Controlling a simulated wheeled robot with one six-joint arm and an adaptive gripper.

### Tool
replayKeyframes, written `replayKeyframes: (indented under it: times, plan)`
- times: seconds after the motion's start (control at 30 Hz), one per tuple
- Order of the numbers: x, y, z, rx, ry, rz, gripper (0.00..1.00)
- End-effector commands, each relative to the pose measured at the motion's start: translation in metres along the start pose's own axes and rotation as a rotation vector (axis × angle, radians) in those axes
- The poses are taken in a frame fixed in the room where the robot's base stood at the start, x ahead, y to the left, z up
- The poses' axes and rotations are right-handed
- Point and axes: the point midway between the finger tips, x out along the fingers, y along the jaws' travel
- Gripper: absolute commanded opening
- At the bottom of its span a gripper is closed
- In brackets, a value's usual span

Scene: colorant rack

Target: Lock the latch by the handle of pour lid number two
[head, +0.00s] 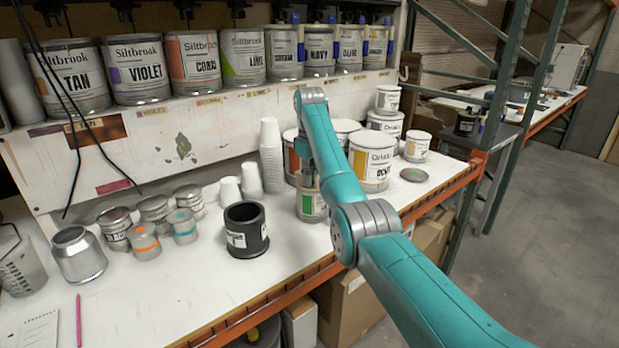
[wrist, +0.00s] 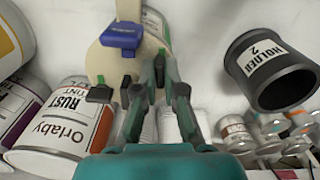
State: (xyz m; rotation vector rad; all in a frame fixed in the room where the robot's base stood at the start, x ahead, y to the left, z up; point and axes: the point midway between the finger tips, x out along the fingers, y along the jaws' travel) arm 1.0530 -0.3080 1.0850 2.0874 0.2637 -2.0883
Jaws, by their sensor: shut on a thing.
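A round cream pour lid (wrist: 107,62) lies ahead of my gripper in the wrist view, with a blue block (wrist: 122,36) on it and small green-tipped dark latch parts (wrist: 99,82) at its edge. No number is readable on it. My gripper (wrist: 160,72) has its fingertips close together at the lid's right side, shut on a small dark handle with a green tip (wrist: 161,51); the fingers hide most of it. In the head view, a can (head: 312,206) stands below my arm's end, and my arm hides the lid and fingertips.
A RUST can (wrist: 62,128) is close on the left. Paper cups (head: 271,165), small tins (head: 184,226) and larger cans (head: 373,165) crowd the bench.

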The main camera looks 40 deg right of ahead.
Motion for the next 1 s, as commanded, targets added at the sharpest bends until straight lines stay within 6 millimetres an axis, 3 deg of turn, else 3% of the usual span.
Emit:
replayKeyframes:
  times: [0.3, 0.33, 0.4, 0.43, 0.77, 1.0]
  plan:
    - [-0.0001, 0.0001, 0.0, 0.001, 0.0, 0.0, 0.0]
    - [-0.0001, 0.0001, 0.0, 0.001, 0.0, 0.0, 0.14]
    - [-0.0001, 0.0001, 0.0, 0.001, 0.0, 0.0, 0.31]
    - [-0.0001, 0.0001, 0.0, 0.001, 0.0, 0.0, 0.34]
    - [0.0, 0.0, -0.0001, -0.009, 0.0, 0.0, 0.34]
    - [0.0002, -0.0001, -0.0002, -0.147, 0.0, 0.0, 0.34]
